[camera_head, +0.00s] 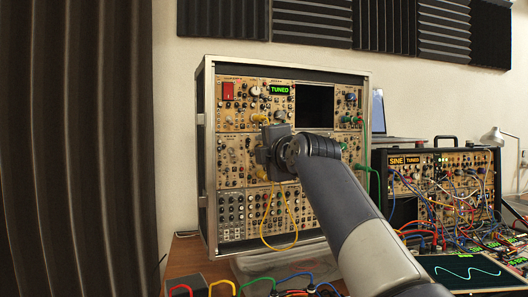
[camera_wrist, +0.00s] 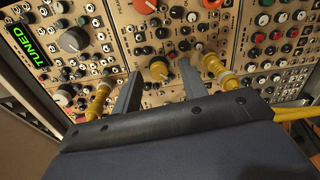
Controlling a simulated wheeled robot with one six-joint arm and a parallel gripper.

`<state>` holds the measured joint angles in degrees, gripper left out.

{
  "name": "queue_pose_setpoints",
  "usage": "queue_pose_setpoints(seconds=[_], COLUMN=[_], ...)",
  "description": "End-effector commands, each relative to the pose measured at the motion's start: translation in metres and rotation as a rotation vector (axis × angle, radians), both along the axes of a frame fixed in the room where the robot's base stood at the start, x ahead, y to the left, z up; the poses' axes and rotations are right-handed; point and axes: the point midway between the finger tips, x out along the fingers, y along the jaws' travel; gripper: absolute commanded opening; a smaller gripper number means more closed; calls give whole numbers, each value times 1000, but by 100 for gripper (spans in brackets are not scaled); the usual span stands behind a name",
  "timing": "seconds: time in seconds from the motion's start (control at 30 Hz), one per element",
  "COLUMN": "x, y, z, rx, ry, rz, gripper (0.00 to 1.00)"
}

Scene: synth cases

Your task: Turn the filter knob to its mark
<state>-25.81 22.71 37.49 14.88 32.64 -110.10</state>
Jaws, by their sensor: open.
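My gripper (camera_head: 268,152) is in front of the tall modular synth rack (camera_head: 205,150) in the head view and covers part of its middle. In the wrist view my gripper (camera_wrist: 159,72) is open, its two grey fingers pointing at the panel.
Yellow plugs stick out beside the left finger (camera_wrist: 98,103) and the right finger (camera_wrist: 218,72). A yellow cable (camera_head: 263,232) hangs below my gripper. A green TUNED display (camera_head: 280,90) is lit. A smaller cabled synth case (camera_head: 450,142) stands at right.

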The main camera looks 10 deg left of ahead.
Motion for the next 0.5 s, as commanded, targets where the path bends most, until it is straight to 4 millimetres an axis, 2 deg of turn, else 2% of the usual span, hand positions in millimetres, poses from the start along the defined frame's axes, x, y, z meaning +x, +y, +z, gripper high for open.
queue_pose_setpoints(seconds=[0.17, 0.5], x=[-16, -62], y=[-11, -42], z=[1, 3], rx=[1, 1], ry=[-2, -1], rz=[-1, -1], gripper=[41, 41])
